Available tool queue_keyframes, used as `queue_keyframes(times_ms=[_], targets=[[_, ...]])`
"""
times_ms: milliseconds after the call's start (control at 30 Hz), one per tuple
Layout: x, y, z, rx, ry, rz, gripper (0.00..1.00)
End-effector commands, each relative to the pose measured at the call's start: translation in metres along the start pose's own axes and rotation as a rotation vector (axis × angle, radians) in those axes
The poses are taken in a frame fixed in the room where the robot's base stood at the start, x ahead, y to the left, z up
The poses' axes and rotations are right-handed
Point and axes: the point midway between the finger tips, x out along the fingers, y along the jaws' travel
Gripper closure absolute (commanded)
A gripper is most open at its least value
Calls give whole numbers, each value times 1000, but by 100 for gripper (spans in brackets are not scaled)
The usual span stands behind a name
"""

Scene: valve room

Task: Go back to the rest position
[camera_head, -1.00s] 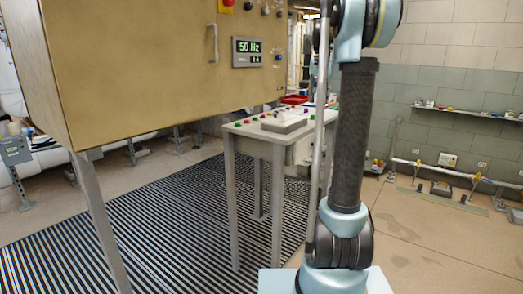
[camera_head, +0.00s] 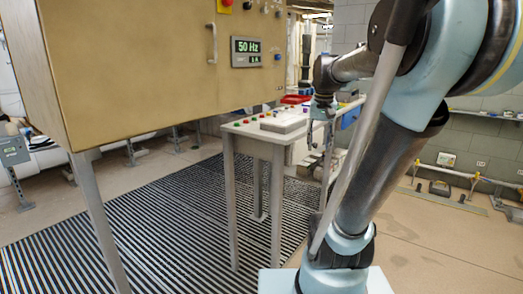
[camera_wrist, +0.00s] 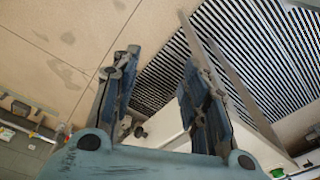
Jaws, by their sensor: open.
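My gripper (camera_wrist: 160,60) is open in the wrist view, its two blue-grey fingers spread apart with nothing held between them. Floor, striped mat and part of a pale table show beyond the fingers. In the head view my arm leans to the upper right, and its far end bends back down beside the right end of the control table (camera_head: 252,134).
A tan cabinet (camera_head: 130,70) with a display (camera_head: 247,51) reading 50 Hz stands at the left. A striped mat (camera_head: 180,215) covers the floor under the table. A low pipe (camera_head: 440,171) runs along the right wall. Bare floor (camera_head: 430,245) lies at the right.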

Motion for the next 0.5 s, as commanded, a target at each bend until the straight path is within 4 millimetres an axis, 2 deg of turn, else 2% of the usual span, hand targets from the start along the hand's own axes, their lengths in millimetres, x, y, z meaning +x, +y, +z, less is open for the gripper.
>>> queue_keyframes(times_ms=[33,100,500], targets=[[11,1,16,-13,6,-1,59],[25,3,36,-34,14,-3,59],[120,13,142,-150,60,-10,59]])
